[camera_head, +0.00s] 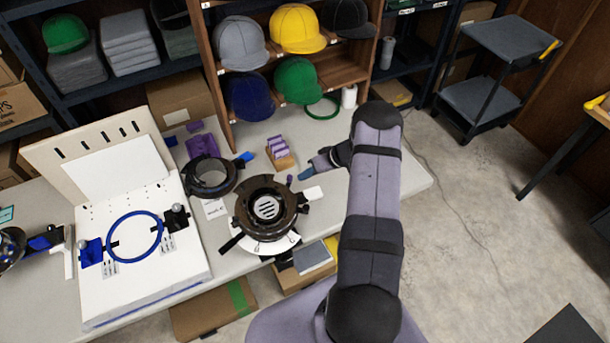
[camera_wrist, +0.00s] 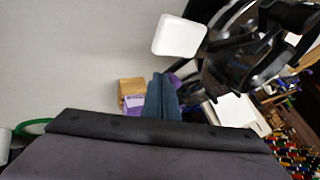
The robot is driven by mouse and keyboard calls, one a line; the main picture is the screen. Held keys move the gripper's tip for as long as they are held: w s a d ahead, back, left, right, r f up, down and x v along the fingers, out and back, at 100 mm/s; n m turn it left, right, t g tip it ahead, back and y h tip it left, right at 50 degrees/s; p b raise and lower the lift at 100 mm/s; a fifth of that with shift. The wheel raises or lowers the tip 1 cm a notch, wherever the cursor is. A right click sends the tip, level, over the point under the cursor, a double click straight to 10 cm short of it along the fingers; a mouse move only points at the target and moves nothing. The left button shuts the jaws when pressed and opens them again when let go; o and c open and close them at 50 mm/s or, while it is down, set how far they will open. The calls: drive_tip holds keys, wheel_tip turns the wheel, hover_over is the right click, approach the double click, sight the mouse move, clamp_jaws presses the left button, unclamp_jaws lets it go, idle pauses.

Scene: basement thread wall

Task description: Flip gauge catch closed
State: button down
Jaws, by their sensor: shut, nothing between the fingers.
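A round dark cap-frame gauge (camera_head: 268,207) with a slotted silver centre stands on the table; its black fittings also show at the right of the wrist view (camera_wrist: 235,75). I cannot make out which of its small parts is the catch, or how it is set. My gripper (camera_head: 306,175) is to the right of the gauge, apart from it in the head view. Its blue-grey fingers (camera_wrist: 162,98) are shut together and empty in the wrist view. A small white block (camera_head: 313,193) lies between the gauge and my gripper; it is also in the wrist view (camera_wrist: 180,36).
A second black ring (camera_head: 211,176) stands left of the gauge. A tan box with purple pieces (camera_head: 279,156) lies behind it. A white board with a blue hoop (camera_head: 135,237) fills the left. Cap shelves (camera_head: 206,75) rise behind. The tabletop is clear at the right (camera_head: 415,178).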

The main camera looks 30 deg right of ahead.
drive_tip(key=s+d+r+b, duration=0.2)
drive_tip(key=d+r+b, duration=0.2)
drive_tip(key=d+r, duration=0.4)
drive_tip(key=shift+s+d+r, duration=0.15)
drive_tip(key=shift+s, duration=0.25)
idle(0.4)
